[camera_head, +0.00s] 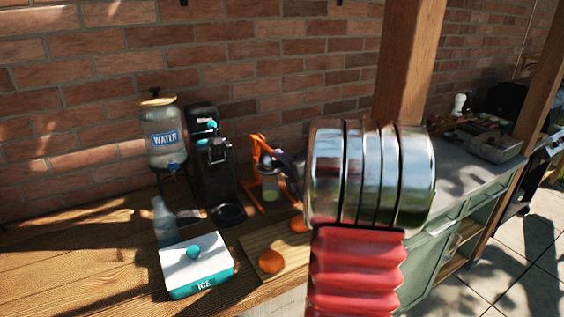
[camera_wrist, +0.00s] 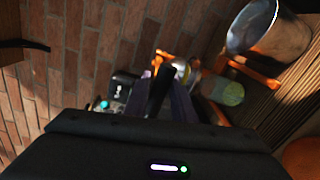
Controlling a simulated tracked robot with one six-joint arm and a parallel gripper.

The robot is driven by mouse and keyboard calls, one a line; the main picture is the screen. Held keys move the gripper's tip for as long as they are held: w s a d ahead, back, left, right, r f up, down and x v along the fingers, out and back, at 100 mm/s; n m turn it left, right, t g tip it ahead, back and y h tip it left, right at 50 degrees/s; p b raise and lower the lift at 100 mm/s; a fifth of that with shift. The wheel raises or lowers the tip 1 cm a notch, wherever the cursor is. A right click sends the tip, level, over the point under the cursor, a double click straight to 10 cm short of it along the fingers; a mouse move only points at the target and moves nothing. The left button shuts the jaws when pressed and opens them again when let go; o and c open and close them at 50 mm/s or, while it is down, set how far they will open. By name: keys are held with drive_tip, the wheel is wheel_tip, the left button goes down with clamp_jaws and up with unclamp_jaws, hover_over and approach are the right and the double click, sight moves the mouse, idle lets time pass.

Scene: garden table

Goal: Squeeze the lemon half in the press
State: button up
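The orange hand press (camera_head: 257,160) stands on the wooden table, left of my arm. It also shows in the wrist view (camera_wrist: 262,76), tilted. A glass with pale green-yellow content (camera_head: 271,190) is at the press, also in the wrist view (camera_wrist: 224,91). My gripper (camera_head: 287,166) is at the press's lever, partly hidden by my arm. In the wrist view its two purplish fingers (camera_wrist: 164,90) close on both sides of a dark bar, the press handle (camera_wrist: 160,88). I cannot make out the lemon half; the press's cup is small and partly covered.
A cutting board (camera_head: 290,258) holds orange fruits (camera_head: 271,262). An ice box (camera_head: 197,268), a bottle (camera_head: 165,222), a black machine (camera_head: 212,165) and a water dispenser (camera_head: 164,133) stand left. A metal cup (camera_wrist: 264,30) is beside the press. The table's left is fairly clear.

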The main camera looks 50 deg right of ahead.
clamp_jaws()
idle(0.4)
